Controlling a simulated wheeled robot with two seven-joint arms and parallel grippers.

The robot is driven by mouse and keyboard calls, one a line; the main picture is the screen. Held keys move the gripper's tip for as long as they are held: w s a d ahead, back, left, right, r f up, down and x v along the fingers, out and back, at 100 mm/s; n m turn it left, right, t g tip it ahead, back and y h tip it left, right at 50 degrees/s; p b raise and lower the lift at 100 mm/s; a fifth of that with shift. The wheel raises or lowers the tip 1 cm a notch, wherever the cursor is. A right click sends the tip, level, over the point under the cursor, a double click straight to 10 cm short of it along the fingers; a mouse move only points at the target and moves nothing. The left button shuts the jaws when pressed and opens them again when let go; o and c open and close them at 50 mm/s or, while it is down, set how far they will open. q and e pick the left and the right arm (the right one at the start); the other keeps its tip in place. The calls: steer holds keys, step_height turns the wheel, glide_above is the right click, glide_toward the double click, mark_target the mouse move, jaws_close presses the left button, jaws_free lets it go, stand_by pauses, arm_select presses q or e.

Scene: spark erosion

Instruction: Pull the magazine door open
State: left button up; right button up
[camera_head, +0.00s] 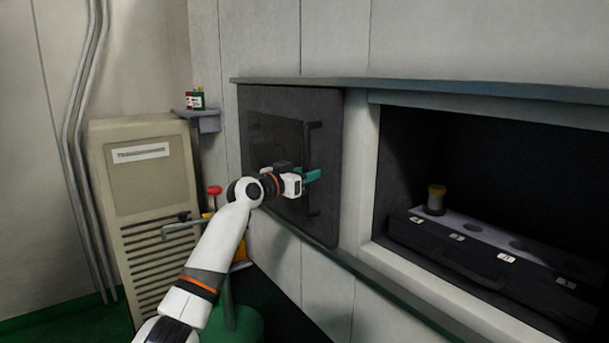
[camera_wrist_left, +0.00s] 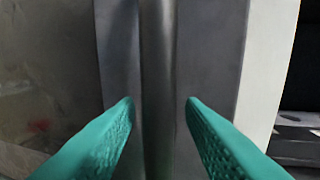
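The magazine door (camera_head: 270,110) is a dark panel with a window in the pale wall, left of an open dark compartment. Its handle (camera_head: 311,140) is a dark vertical bar near the door's right edge; it also shows in the left wrist view (camera_wrist_left: 158,60). My left gripper (camera_head: 313,176) is at the middle of the handle. Its two teal fingers (camera_wrist_left: 160,102) are apart, one on each side of the bar, with gaps visible on both sides. I cannot tell how far the fingertips reach past the bar. My right gripper is out of view.
A ledge (camera_head: 450,88) runs above. A beige cabinet (camera_head: 150,190) and a small shelf (camera_head: 205,118) with boxes stand left of the door.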

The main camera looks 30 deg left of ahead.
arm_select(q)
steer(key=shift+s, duration=0.1)
steer(key=s+a+b, duration=0.2)
steer(key=s+b, duration=0.1)
steer(key=s, duration=0.8)
steer(key=shift+s+a, duration=0.2)
steer(key=shift+s, duration=0.1)
